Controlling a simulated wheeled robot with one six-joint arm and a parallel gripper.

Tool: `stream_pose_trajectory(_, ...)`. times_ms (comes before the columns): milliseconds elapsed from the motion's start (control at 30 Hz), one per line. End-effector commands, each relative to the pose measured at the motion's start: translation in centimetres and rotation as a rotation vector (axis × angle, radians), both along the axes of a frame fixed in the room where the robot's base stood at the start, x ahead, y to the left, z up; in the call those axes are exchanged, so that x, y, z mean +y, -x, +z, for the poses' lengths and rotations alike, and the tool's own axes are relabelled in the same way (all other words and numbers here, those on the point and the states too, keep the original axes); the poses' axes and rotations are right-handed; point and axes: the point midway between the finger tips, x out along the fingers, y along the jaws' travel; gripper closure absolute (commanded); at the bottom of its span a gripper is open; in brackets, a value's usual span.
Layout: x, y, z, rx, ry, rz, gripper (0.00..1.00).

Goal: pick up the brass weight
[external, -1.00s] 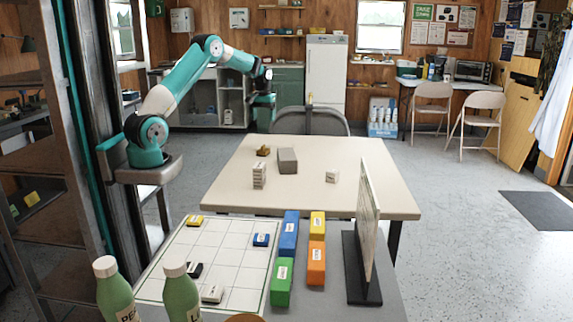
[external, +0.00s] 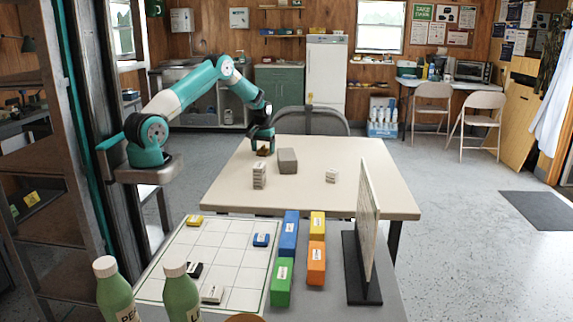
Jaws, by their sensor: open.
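The brass weight (external: 263,152) is a small brown-gold piece on the far left part of the beige table (external: 330,203). My gripper (external: 262,148) points down right at the weight, with its fingers around or just in front of it; I cannot tell which. The gripper is open. The upper part of the weight is hidden by the gripper.
A grey block (external: 287,161) stands close to the right of the weight. A stack of white pieces (external: 259,175) stands nearer, and a small white block (external: 331,176) lies farther right. The right part of the table is clear.

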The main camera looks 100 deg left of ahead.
Motion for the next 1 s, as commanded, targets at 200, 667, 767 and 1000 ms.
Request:
stream_pose_trajectory(200, 0.0, 0.0, -0.2, 0.0, -0.001, 0.0, 0.21)
stream_pose_trajectory(667, 0.1, -0.1, 0.0, -0.002, -0.003, -0.001, 0.89)
stream_pose_trajectory(767, 0.1, -0.1, 0.0, -0.002, -0.003, -0.001, 0.89)
stream_pose_trajectory(1000, 0.1, -0.1, 1.8, -0.003, -0.004, -0.001, 0.89)
